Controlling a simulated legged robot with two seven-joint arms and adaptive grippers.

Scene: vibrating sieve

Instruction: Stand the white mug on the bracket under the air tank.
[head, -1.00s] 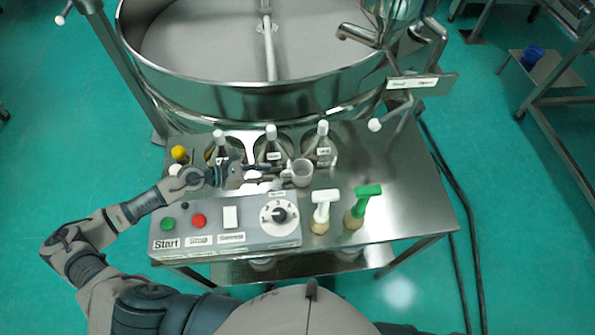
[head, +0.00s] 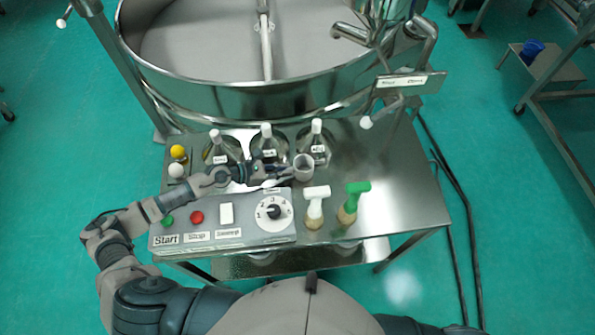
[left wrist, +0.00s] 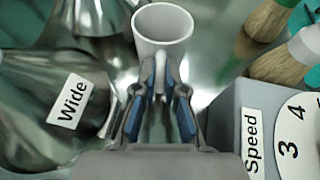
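The white mug (head: 304,168) is at the back middle of the steel table, just right of my left gripper (head: 284,172). In the left wrist view the mug (left wrist: 163,24) faces me with its handle between the fingertips (left wrist: 161,78), which close in on it. I cannot tell whether the mug's base touches the table. A shiny metal vessel (head: 392,10), which looks like the air tank, is at the top right. A flat labelled bracket (head: 408,82) sticks out below it, with nothing standing on it. My right gripper is out of view.
The large sieve (head: 265,95) rises behind. The table's right side (head: 400,185) is clear.

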